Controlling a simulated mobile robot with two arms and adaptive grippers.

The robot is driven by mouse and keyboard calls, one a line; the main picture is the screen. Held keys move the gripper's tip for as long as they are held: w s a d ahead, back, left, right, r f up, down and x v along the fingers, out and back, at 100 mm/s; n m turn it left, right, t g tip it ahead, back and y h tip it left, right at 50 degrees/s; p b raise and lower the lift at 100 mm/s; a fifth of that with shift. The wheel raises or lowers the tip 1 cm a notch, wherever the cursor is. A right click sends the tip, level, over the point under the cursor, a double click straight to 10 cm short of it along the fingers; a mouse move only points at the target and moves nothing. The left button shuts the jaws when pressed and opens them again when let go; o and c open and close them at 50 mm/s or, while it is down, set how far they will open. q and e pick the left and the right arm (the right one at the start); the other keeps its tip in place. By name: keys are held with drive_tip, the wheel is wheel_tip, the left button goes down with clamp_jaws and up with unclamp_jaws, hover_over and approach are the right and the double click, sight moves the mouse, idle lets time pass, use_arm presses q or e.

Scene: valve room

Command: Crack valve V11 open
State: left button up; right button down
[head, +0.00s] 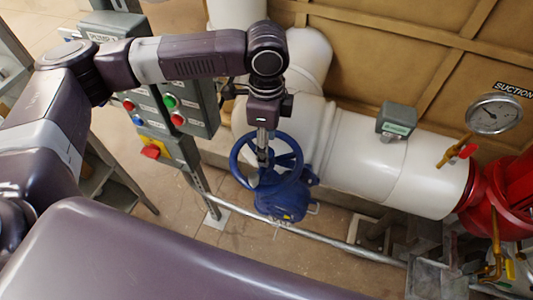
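A blue handwheel (236,170) sits on a blue valve body (284,203) beside the white insulated pipe. No V11 label is readable on it. My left arm reaches in from the left, and its gripper (263,155) points down over the wheel. Its fingers overlap the wheel's middle and spokes and hide part of them. The fingers are small and seen from above, so I cannot tell whether they are open, shut, or touching the wheel. My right gripper is out of view.
A grey pump control box (190,103) with coloured buttons stands left of the wheel, above a yellow-and-red switch (152,151). The white pipe (390,170) runs right to a red fitting (500,195) and a suction gauge (494,115). A metal conduit (340,243) runs low in front.

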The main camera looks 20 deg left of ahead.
use_arm(q)
drive_tip(key=shift+f+b, duration=0.4)
drive_tip(key=shift+f, duration=1.7)
drive_tip(key=shift+s+f, duration=0.15)
drive_tip(key=shift+s, duration=0.1)
drive_tip(key=shift+w, duration=0.25)
drive_tip(key=shift+c, duration=0.7)
drive_tip(key=shift+f, duration=0.1)
drive_tip(key=shift+c, duration=1.4)
drive_tip(key=c, duration=0.6)
